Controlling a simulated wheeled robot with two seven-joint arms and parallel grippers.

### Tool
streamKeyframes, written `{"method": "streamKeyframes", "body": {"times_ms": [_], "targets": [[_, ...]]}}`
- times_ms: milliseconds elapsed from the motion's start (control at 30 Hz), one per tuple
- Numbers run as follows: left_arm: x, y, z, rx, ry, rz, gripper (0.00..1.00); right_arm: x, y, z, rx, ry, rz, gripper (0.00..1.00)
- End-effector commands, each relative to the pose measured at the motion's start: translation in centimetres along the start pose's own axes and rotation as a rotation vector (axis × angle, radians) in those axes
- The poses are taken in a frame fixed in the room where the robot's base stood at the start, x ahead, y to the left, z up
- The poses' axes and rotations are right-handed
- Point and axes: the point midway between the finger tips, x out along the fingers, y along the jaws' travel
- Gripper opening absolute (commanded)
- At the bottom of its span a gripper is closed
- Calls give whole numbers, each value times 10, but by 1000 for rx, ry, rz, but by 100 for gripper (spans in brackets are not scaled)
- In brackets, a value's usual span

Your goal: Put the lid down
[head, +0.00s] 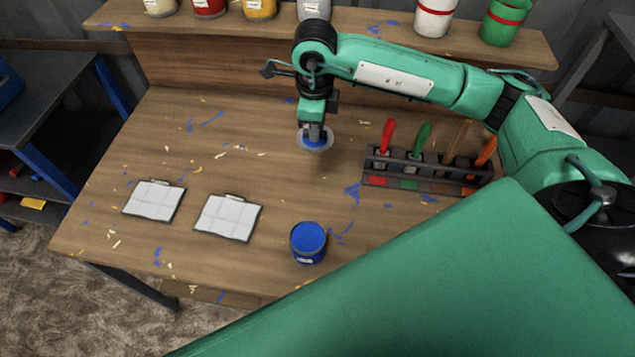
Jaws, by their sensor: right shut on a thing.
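My right gripper (315,133) points down over the middle of the wooden workbench (250,125). It is shut on a round lid (315,144) with a pale rim and a blue middle. The lid appears to be held above the bench top; the exact gap cannot be told. An open blue paint can (308,243) stands upright near the bench's front edge, apart from the lid and closer to me. My left gripper does not show.
A dark rack (425,172) with several coloured-handled tools stands right of the lid. Two white gridded panels (228,217) (153,200) lie at left. Several cans line the back shelf (380,25). Bench around the lid is clear except for paint flecks and shavings.

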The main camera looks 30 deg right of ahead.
Motion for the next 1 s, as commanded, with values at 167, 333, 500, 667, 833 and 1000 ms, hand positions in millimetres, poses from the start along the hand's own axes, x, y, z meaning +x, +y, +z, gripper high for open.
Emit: {"method": "streamKeyframes", "body": {"times_ms": [167, 333, 500, 667, 833, 1000], "targets": [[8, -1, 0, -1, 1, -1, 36, 2, -10, 0, 355, 1, 5, 0], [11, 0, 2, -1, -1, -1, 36, 1, -17, -1, 623, 2, 9, 0], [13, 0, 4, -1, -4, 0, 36, 0, -20, -2, 769, 5, 11, 0], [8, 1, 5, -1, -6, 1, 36, 14, -21, -3, 805, 9, 14, 0], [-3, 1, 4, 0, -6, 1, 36, 56, -19, -4, 804, 12, 15, 0], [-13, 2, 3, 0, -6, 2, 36, 102, -18, -3, 803, 11, 16, 0]]}}
